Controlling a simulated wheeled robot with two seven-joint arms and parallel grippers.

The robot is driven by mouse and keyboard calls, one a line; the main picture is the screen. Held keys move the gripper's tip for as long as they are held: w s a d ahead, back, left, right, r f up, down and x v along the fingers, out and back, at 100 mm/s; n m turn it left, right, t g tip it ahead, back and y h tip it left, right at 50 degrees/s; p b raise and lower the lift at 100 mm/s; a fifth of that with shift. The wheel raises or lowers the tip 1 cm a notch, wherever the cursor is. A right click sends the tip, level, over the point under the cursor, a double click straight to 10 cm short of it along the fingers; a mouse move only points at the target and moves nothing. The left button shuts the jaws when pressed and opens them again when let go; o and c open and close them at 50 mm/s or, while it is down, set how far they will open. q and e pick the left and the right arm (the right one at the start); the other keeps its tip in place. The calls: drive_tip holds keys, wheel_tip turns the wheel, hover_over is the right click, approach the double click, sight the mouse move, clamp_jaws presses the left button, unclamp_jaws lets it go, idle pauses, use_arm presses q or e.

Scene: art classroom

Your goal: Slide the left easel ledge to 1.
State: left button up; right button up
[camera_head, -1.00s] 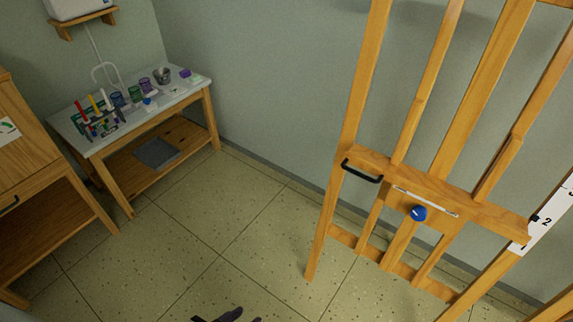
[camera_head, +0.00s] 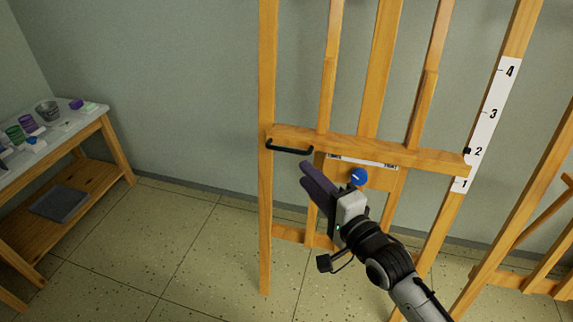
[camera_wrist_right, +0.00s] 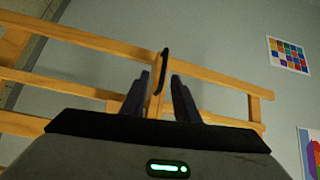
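The easel's wooden ledge (camera_head: 430,156) is a horizontal bar across the easel. A black bar handle (camera_head: 290,149) is on its left end and a blue knob (camera_head: 358,177) sits below its middle. A black pointer (camera_head: 467,151) at its right end is level with 2 on the white scale (camera_head: 490,115). My right gripper (camera_head: 310,180) is open and empty, just below and in front of the handle, apart from it. In the right wrist view, the handle (camera_wrist_right: 164,70) shows ahead, between and beyond the parted fingers (camera_wrist_right: 158,92). My left gripper is not in view.
A side table (camera_head: 92,120) with cups and a bucket stands at the left by the wall. Another wooden frame (camera_head: 530,200) stands close on the right. The floor (camera_head: 170,240) left of the easel is clear.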

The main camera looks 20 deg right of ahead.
sight(287, 150)
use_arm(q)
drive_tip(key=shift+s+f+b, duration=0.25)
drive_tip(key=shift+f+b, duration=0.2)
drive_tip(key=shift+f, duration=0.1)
use_arm(e)
drive_tip(key=shift+m, duration=0.3)
drive_tip(key=w, duration=0.3)
drive_tip(key=w+a, duration=0.1)
drive_tip(key=w, duration=0.3)
drive_tip(key=w+a, duration=0.1)
drive_tip(key=w, duration=0.2)
drive_tip(key=shift+w+r, duration=0.25)
drive_tip(key=shift+r, duration=0.1)
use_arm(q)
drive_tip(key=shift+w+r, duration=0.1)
use_arm(e)
drive_tip(key=shift+d, duration=0.1)
drive_tip(key=shift+c, duration=0.3)
